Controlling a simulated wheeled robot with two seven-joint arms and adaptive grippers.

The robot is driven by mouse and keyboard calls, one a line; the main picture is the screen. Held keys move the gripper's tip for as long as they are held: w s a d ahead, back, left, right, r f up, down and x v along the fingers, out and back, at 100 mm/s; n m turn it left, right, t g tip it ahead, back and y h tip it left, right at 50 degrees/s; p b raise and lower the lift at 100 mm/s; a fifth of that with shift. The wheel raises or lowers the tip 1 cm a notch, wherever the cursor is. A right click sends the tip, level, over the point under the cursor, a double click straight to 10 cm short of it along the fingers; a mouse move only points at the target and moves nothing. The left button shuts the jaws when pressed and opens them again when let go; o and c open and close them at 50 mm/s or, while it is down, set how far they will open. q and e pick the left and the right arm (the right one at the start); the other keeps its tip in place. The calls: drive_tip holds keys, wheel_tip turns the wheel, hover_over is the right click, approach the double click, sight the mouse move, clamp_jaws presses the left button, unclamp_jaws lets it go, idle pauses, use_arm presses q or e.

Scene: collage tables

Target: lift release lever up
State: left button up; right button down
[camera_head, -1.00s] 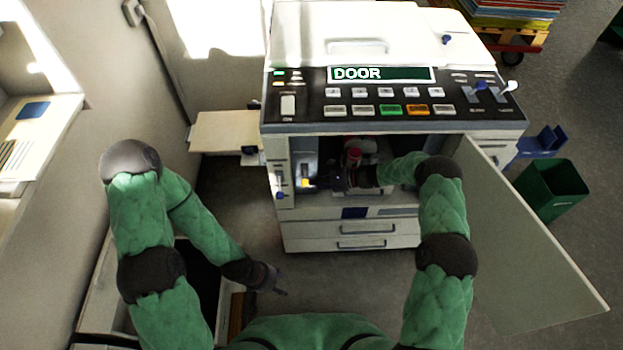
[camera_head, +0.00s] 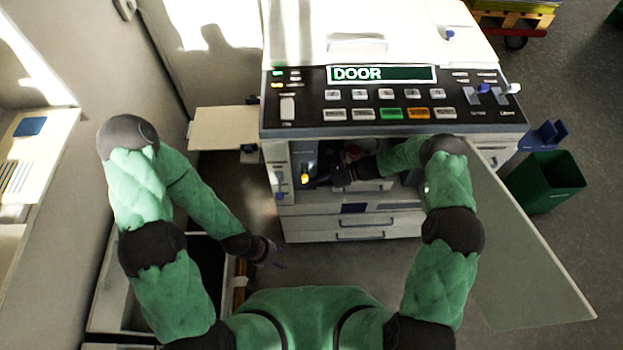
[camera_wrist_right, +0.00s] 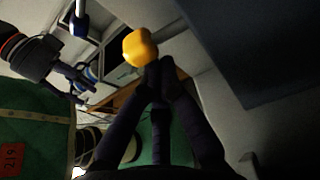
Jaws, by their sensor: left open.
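The release lever shows as a yellow knob (camera_head: 304,178) inside the open front of the copier (camera_head: 400,128), at the left of the bay. In the right wrist view the yellow knob (camera_wrist_right: 140,47) is large and close. My right gripper (camera_head: 318,183) reaches into the bay from the right. In the wrist view its dark fingers (camera_wrist_right: 160,68) come together at the tips, just below and right of the knob. They look shut with nothing between them; contact with the knob is unclear. My left gripper (camera_head: 272,255) is open and empty, low in front of the copier.
The copier's door (camera_head: 525,255) stands open on the right. The display panel (camera_head: 382,74) reads DOOR. A green bin (camera_head: 545,185) stands at the right, a side tray (camera_head: 225,127) juts out left. Paper drawers (camera_head: 352,228) are below the bay.

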drive_tip(key=shift+s+r, duration=0.1)
drive_tip(key=shift+r, duration=0.4)
drive_tip(key=shift+r+p, duration=0.7)
drive_tip(key=shift+r, duration=0.15)
drive_tip(key=shift+w+d+r, duration=0.1)
drive_tip(key=shift+w, duration=0.2)
drive_tip(key=v, duration=1.1)
drive_tip(key=shift+s+d+f, duration=0.25)
drive_tip(key=shift+d, duration=0.15)
drive_tip(key=shift+f, duration=0.1)
